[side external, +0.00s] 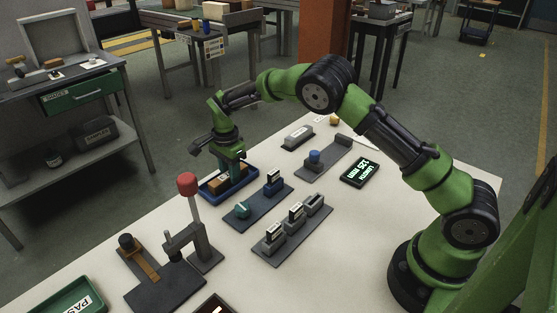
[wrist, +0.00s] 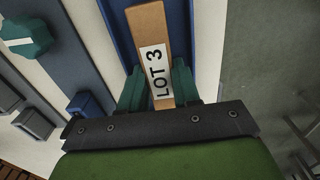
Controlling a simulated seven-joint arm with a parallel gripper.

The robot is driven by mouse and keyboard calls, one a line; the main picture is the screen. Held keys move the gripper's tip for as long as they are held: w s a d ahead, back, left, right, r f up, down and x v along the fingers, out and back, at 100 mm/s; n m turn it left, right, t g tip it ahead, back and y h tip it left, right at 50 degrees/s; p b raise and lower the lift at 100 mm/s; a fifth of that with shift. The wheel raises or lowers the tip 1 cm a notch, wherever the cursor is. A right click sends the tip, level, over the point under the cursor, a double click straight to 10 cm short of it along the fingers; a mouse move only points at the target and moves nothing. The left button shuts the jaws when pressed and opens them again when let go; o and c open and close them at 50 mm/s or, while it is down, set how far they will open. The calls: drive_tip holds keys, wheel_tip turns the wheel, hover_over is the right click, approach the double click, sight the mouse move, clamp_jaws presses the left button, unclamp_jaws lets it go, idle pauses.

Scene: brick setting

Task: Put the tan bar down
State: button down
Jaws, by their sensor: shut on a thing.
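The tan bar (wrist: 149,27), with a white label reading "LOT 3", runs between the green fingers of my gripper (wrist: 158,90) in the wrist view. The fingers are shut on its two long sides. In the side view my gripper (side external: 230,167) points down over the blue tray (side external: 213,198), and the tan bar (side external: 216,183) shows within the tray's outline. The blue tray (wrist: 121,30) also lies under the bar in the wrist view. I cannot tell whether the bar touches the tray floor.
Beside the tray is a grey plate with a teal knob (side external: 242,210) and a blue block (side external: 273,181). A lever press with a red knob (side external: 187,184) stands in front. Switch blocks (side external: 295,213) and a lit display (side external: 359,172) are to the right. The tray lies near the table's left edge.

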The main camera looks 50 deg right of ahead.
drive_tip(key=shift+f, duration=0.15)
drive_tip(key=c, duration=1.1)
unclamp_jaws()
